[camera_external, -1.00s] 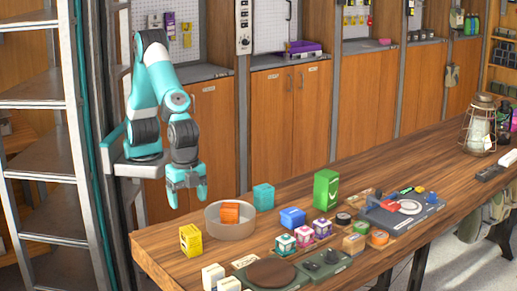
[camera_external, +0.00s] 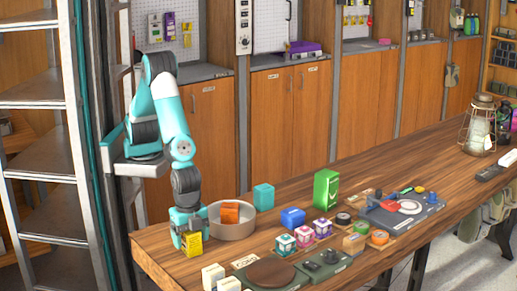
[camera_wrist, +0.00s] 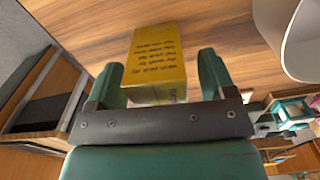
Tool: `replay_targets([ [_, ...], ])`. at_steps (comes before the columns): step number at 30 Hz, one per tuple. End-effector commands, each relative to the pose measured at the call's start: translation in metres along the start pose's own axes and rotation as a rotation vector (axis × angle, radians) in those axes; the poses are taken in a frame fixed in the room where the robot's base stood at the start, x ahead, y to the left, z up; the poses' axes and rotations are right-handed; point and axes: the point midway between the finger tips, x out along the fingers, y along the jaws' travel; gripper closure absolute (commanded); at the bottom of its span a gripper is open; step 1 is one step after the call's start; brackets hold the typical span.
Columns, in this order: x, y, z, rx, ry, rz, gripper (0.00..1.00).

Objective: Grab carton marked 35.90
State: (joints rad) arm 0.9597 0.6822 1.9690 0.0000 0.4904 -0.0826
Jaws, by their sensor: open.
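A yellow carton (camera_external: 194,247) stands near the left end of the wooden table, partly covered by my gripper. In the wrist view the carton (camera_wrist: 158,62) shows dark printed lines on its face, too small to read surely. I cannot make out a 35.90 mark on any carton. My gripper (camera_wrist: 160,78) is open, with one finger on each side of the yellow carton. It has come down over the carton in the external view (camera_external: 190,238). Whether the fingers touch it cannot be told.
A round pale bowl (camera_external: 231,232) with an orange box (camera_external: 230,213) inside stands just right of my gripper. A teal box (camera_external: 264,197), a blue box (camera_external: 293,218) and a green carton (camera_external: 326,189) stand further right. White boxes (camera_external: 213,276) stand at the front edge.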

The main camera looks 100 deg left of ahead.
Motion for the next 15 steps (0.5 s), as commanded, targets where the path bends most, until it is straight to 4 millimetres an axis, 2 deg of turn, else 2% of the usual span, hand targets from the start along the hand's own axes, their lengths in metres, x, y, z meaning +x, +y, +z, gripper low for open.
replay_targets([
  [3, -0.0003, 0.0000, 0.0000, 0.000, 0.000, 0.000, 0.23],
  [4, -0.0003, 0.0000, -0.0001, 0.000, 0.000, 0.000, 0.28],
  [11, -0.0005, 0.0000, -0.0001, 0.000, 0.000, 0.000, 0.80],
  [15, -0.0008, 0.0000, -0.0002, 0.000, 0.001, 0.000, 0.80],
])
